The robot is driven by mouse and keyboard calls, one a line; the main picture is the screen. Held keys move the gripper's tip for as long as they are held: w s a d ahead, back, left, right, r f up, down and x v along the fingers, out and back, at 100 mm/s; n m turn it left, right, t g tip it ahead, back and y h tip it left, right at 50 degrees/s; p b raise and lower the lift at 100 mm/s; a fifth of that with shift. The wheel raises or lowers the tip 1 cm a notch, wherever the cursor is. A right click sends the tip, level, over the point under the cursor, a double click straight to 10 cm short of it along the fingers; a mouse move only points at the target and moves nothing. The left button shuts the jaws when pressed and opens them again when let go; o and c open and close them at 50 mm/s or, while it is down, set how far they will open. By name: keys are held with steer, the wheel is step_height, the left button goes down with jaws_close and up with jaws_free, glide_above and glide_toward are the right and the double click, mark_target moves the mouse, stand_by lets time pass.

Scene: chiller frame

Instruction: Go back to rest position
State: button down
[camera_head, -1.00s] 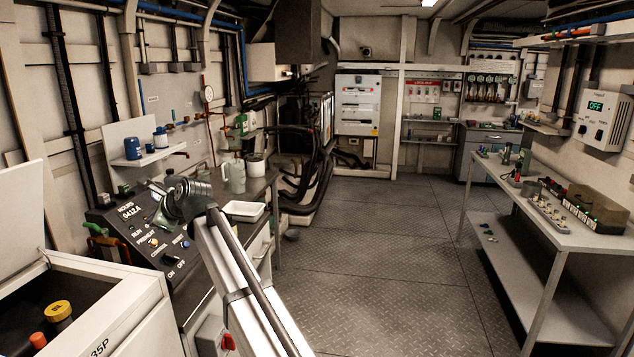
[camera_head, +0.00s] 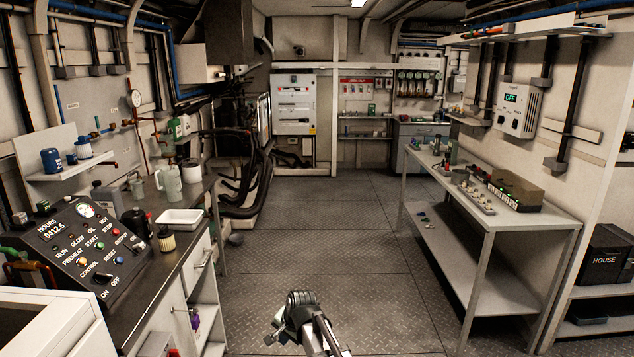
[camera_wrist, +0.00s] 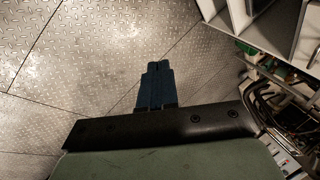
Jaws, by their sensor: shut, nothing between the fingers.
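My gripper shows in the wrist view (camera_wrist: 154,88) with its two dark blue fingers together and nothing between them. Behind the fingers is bare metal floor. In the head view, the end of my arm (camera_head: 300,312) is low at the bottom centre, over the open floor and apart from the benches. The fingertips are not clear in that view.
The control panel (camera_head: 88,243) and left bench (camera_head: 190,262) stand on the left, with a white tray (camera_head: 180,219), a jug and bottles. A white cabinet (camera_head: 50,325) is at lower left. The right table (camera_head: 530,222) holds instruments. The floor (camera_head: 345,235) between is clear.

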steer(key=s+d+f+n+g+h, duration=0.1)
steer(key=s+d+f+n, duration=0.1)
steer(key=s+d+f, duration=0.55)
steer(key=s+d+f+n+g+h, duration=0.15)
steer(key=s+d, duration=0.35)
steer(key=d, duration=0.6)
steer(key=s+d+f+n+g+h, duration=0.1)
steer(key=s+d+f+n, duration=0.1)
steer(key=s+d+f, duration=0.55)
steer(key=s+f+g, duration=0.3)
steer(key=s+f, duration=0.6)
steer(key=s, duration=0.4)
steer(key=s+f+g, duration=0.4)
steer(key=s+f, duration=0.5)
steer(key=s, duration=0.5)
steer(key=shift+d+f, duration=0.2)
steer(key=shift+d, duration=0.1)
